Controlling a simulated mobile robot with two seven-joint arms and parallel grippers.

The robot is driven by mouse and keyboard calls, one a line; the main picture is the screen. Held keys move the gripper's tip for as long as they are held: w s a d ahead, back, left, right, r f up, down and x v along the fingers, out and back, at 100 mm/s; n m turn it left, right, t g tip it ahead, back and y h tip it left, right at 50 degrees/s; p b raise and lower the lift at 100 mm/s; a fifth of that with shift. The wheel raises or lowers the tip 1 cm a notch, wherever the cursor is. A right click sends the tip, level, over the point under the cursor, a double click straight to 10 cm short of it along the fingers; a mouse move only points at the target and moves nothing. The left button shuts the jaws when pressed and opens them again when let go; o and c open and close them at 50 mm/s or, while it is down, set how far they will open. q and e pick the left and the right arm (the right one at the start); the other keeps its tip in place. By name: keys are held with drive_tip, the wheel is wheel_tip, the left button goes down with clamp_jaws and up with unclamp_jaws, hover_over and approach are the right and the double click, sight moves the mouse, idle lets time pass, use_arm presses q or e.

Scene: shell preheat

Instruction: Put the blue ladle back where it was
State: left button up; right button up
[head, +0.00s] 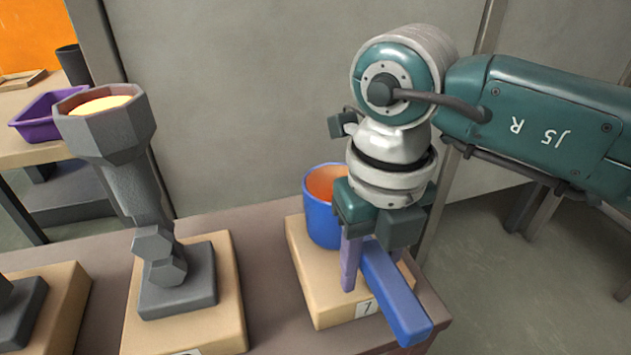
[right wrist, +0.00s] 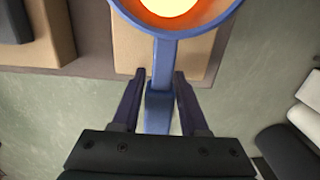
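The blue ladle (head: 322,222) has a round cup, orange inside, and a long straight handle (head: 396,298) pointing to the front right. Its cup appears to stand on a light wooden block (head: 322,306) marked 7. In the right wrist view, the cup (right wrist: 166,32) shows a pale yellow glow inside, and the handle runs down the middle. My right gripper (head: 364,278) points down at the handle close to the cup. Its two fingers straddle the handle, with narrow gaps showing in the right wrist view (right wrist: 160,78). The far finger is mostly hidden in the head view. My left gripper is out of view.
A grey octagonal cup-topped piece (head: 120,135), pale yellow inside, stands on another wooden block (head: 226,300) to the left. A further block (head: 62,310) is at far left. A purple tray (head: 38,128) sits on a back table. A grey wall (head: 240,90) rises behind.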

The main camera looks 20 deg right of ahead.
drive_tip(key=shift+o, duration=1.4)
drive_tip(key=shift+r, duration=0.1)
